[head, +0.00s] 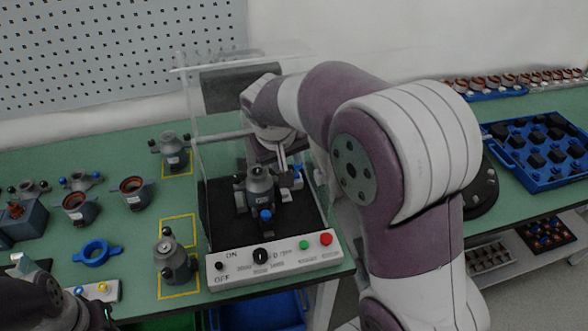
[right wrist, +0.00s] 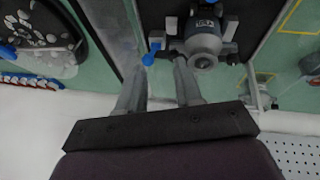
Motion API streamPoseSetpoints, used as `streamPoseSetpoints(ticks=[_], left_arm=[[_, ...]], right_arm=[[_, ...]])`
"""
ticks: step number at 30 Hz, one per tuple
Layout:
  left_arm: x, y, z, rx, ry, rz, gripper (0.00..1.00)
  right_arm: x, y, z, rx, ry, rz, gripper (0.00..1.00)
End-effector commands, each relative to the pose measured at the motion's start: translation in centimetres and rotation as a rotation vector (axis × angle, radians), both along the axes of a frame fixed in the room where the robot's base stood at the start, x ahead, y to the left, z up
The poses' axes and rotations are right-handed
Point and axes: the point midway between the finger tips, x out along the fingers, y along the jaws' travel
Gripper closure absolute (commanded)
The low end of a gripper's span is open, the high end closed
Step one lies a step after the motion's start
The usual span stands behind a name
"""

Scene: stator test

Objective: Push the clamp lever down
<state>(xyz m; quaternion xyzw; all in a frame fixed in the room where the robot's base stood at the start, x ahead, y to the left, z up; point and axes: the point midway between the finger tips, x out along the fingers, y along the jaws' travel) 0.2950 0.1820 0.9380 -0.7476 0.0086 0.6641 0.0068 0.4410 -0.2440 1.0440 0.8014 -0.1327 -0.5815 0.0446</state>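The test fixture (head: 270,245) stands on the green table with a grey stator housing (head: 259,184) upright on its dark plate. The clamp lever has a blue handle (head: 297,170) to the right of the housing; its blue tip also shows in the right wrist view (right wrist: 149,59). My right gripper (head: 283,160) reaches in from behind, close to the lever. In the right wrist view its two fingers (right wrist: 158,68) are apart and empty, with the blue tip just beyond the gap; contact cannot be told. My left arm (head: 62,308) shows at bottom left; its fingers are not clear.
A clear cover (head: 202,130) stands around the fixture. The front panel has a black knob (head: 261,255), a green button (head: 304,245) and a red button (head: 326,239). Several housings and a blue ring (head: 97,253) lie left. A blue tray (head: 535,150) is at right.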

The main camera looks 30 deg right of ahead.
Motion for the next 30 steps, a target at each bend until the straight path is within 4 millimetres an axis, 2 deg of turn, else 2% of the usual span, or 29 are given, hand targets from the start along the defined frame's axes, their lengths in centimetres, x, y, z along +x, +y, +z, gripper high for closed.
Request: streamPoseSetpoints(ticks=[4, 7, 16, 21, 25, 30], left_arm=[[0.0, 0.0, -0.5, 0.000, 0.000, 0.000, 0.68], [0.0, 0.0, -0.5, 0.000, 0.000, 0.000, 0.68], [0.0, 0.0, -0.5, 0.000, 0.000, 0.000, 0.68], [0.0, 0.0, -0.6, 0.000, 0.000, 0.000, 0.68], [0.0, 0.0, -0.6, 0.000, 0.000, 0.000, 0.68], [0.0, 0.0, -0.6, 0.000, 0.000, 0.000, 0.68]], right_arm=[[1.4, -1.4, 1.7, -0.047, -0.041, -0.074, 0.65], [1.9, -2.0, 1.3, -0.058, -0.044, -0.091, 0.65], [4.0, -4.5, -5.2, -0.056, -0.041, -0.089, 0.65], [5.0, -5.5, -8.0, -0.055, -0.044, -0.088, 0.65], [5.4, -5.9, -9.0, -0.055, -0.045, -0.088, 0.65], [5.4, -5.9, -9.1, -0.055, -0.047, -0.087, 0.65]])
